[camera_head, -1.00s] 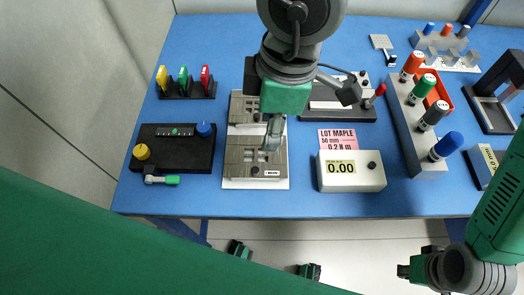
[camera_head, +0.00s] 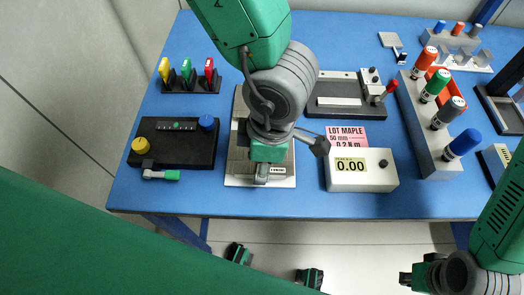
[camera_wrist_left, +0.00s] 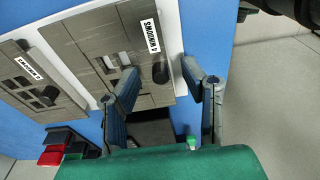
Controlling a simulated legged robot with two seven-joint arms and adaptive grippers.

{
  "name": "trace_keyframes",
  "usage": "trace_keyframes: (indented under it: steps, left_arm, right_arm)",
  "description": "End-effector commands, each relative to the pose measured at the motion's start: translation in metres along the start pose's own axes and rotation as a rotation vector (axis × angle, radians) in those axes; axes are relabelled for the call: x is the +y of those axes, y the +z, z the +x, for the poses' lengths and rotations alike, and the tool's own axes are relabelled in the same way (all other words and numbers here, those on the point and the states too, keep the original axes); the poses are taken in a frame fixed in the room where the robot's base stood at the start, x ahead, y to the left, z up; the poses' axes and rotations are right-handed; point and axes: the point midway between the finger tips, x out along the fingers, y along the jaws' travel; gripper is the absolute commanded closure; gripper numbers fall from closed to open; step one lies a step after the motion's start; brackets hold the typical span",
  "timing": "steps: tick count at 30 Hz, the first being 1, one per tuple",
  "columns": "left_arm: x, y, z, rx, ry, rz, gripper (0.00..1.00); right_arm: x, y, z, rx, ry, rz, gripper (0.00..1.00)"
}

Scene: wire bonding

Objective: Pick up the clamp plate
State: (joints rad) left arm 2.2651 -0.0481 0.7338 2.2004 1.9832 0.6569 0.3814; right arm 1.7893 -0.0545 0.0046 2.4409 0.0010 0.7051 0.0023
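The likely clamp plate is a grey-brown slotted plate with a label and a black knob, at the near end of a white base (camera_head: 232,180). In the left wrist view the plate (camera_wrist_left: 85,42) shows with its black knob between my fingertips. A similar labelled plate (camera_wrist_left: 14,66) lies beside it. My left gripper (camera_wrist_left: 160,78) is open, its two fingers apart with nothing held between them. In the head view my left wrist hides most of the plates, and the left gripper (camera_head: 262,177) shows only partly. My right gripper (camera_head: 404,279) hangs off the table at bottom right, its fingers unclear.
A black box with yellow and blue knobs (camera_head: 178,153) stands left of the base. A small green-ended tool (camera_head: 162,174) lies before it. A white meter reading 0.00 (camera_head: 362,184) stands at right. A grey holder (camera_head: 424,130) carries coloured bottles. The table's near edge is close.

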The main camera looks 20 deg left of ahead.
Motion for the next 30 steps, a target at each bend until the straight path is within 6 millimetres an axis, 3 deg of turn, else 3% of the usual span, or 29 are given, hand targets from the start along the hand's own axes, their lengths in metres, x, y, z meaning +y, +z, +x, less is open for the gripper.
trace_keyframes:
  steps: [8,11,12,24,30]
  left_arm:
    - [-0.001,0.001,0.003,0.0,0.001,-0.001,0.62]
    - [-0.001,0.001,0.003,0.0,0.0,0.0,0.94]
    - [-0.001,0.001,0.004,0.001,0.0,0.0,1.0]
    - [0.0,0.001,0.003,0.001,-0.001,0.0,1.0]
    - [0.0,-0.002,-0.023,-0.003,0.0,-0.002,1.0]
  right_arm:
    - [0.0,0.0,0.001,0.0,0.0,0.0,1.0]
    - [0.0,0.0,0.001,0.0,0.0,0.0,1.0]
    - [0.0,0.0,0.001,0.0,0.0,0.0,1.0]
    - [0.0,0.0,0.001,0.0,0.0,0.0,1.0]
    - [0.0,0.0,-0.008,0.0,0.0,0.0,1.0]
